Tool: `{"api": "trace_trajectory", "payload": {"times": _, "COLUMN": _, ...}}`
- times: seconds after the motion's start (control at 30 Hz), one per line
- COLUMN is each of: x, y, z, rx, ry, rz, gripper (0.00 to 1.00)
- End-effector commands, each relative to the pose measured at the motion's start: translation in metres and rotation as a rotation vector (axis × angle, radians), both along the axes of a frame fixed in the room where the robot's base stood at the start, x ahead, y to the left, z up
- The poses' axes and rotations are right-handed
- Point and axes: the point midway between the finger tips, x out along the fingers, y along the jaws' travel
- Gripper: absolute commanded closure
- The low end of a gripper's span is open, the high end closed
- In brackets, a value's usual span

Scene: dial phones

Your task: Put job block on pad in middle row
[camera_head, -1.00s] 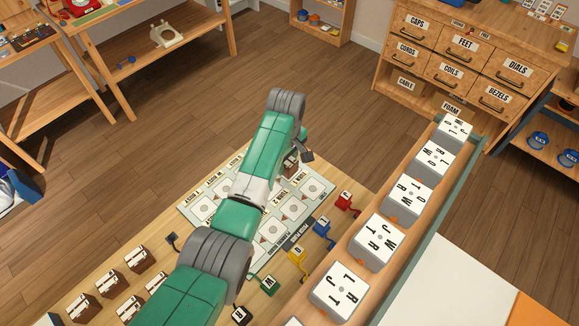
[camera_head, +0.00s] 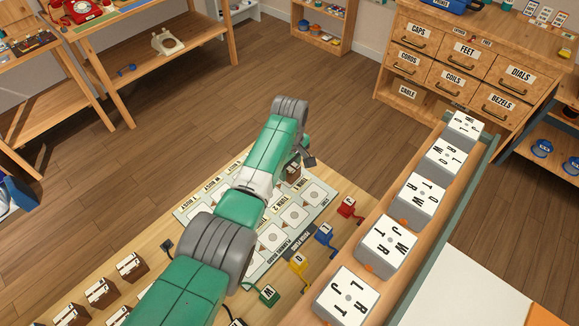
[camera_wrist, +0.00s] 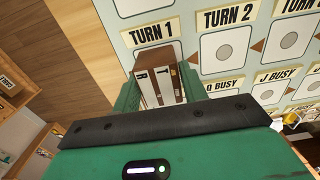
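A brown job block (camera_wrist: 158,86) with white lettered strips sits between my gripper's green fingers (camera_wrist: 160,92) in the wrist view. The fingers lie close against both its sides. It overlaps the pad under the TURN 1 label (camera_wrist: 152,31); I cannot tell whether it touches the board. In the head view the block (camera_head: 293,172) shows just past my wrist. The pale board (camera_head: 328,195) carries rows of labelled pads. The TURN 2 pad (camera_wrist: 228,45) is empty, with the Q BUSY and J BUSY labels in the row below it. My arm hides much of the board.
Several brown blocks (camera_head: 102,292) stand at the table's lower left. Red (camera_head: 346,207), blue (camera_head: 324,236), yellow (camera_head: 298,262) and green (camera_head: 268,294) lettered pieces line the board's right side. A rail of large white lettered cubes (camera_head: 387,241) runs along the right.

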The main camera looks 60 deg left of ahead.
Motion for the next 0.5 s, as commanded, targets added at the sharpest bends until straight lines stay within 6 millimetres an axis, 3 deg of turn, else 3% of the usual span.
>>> {"api": "trace_trajectory", "payload": {"times": 0.1, "x": 0.000, "y": 0.000, "z": 0.001, "rx": 0.000, "ry": 0.000, "rz": 0.000, "gripper": 0.39}}
{"api": "trace_trajectory", "payload": {"times": 0.33, "x": 0.000, "y": 0.000, "z": 0.001, "rx": 0.000, "ry": -0.001, "rz": 0.000, "gripper": 0.39}}
{"api": "trace_trajectory", "payload": {"times": 0.5, "x": 0.001, "y": 0.000, "z": 0.028, "rx": 0.002, "ry": -0.002, "rz": -0.001, "gripper": 0.39}}
